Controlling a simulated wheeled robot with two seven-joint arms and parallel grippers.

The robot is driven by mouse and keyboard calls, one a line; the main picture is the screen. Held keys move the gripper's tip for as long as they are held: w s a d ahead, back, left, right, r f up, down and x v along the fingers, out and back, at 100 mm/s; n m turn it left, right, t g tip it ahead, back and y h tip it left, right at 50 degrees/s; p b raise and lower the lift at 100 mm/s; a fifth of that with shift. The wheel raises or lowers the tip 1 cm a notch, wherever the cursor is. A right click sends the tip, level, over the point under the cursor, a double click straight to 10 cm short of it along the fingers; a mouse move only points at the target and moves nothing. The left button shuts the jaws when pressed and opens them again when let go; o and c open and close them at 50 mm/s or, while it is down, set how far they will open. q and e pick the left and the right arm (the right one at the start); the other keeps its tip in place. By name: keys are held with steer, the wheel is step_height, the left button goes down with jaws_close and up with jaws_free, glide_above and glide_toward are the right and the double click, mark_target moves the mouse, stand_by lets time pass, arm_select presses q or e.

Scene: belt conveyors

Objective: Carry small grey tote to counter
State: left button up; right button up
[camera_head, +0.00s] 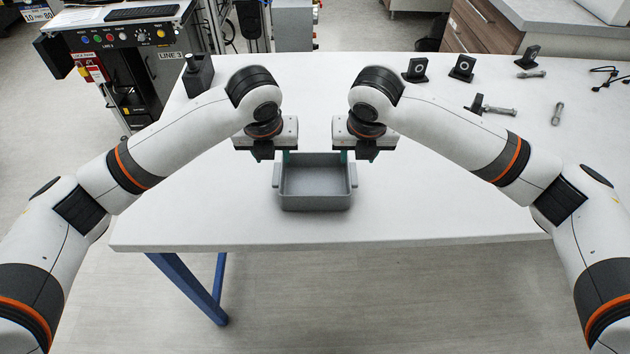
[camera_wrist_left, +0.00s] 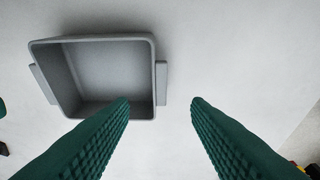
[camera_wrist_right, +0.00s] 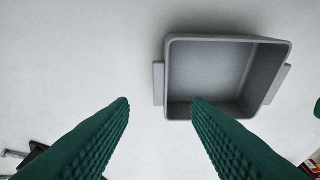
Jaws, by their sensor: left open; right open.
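The small grey tote (camera_head: 316,203) stands upright and empty on the white table, with a handle on each side. It also shows in the left wrist view (camera_wrist_left: 150,112) and in the right wrist view (camera_wrist_right: 180,112). My left gripper (camera_head: 285,157) is at the tote's left side, open; in the left wrist view its green fingers (camera_wrist_left: 160,100) are spread with a handle between and beyond them. My right gripper (camera_head: 345,157) is at the tote's right side, open, its green fingers (camera_wrist_right: 160,100) spread likewise. Contact with the tote cannot be told. The counter cannot be told for sure.
The white table (camera_head: 240,215) is clear in front of the tote. Black brackets (camera_head: 462,68) and bolts (camera_head: 557,114) lie at its right back. A black block (camera_head: 198,74) stands at its left back. A control panel (camera_head: 120,40) is beyond, left. A drawer cabinet (camera_head: 485,28) with a grey top stands back right.

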mark_target(277, 173)
arm_select(q)
steer(key=x, duration=1)
arm_select(e)
steer(key=x, duration=1)
arm_select(q)
steer(key=shift+c, duration=0.2)
arm_select(e)
steer(key=shift+c, duration=0.2)
arm_select(q)
jaws_close()
arm_select(e)
jaws_close()
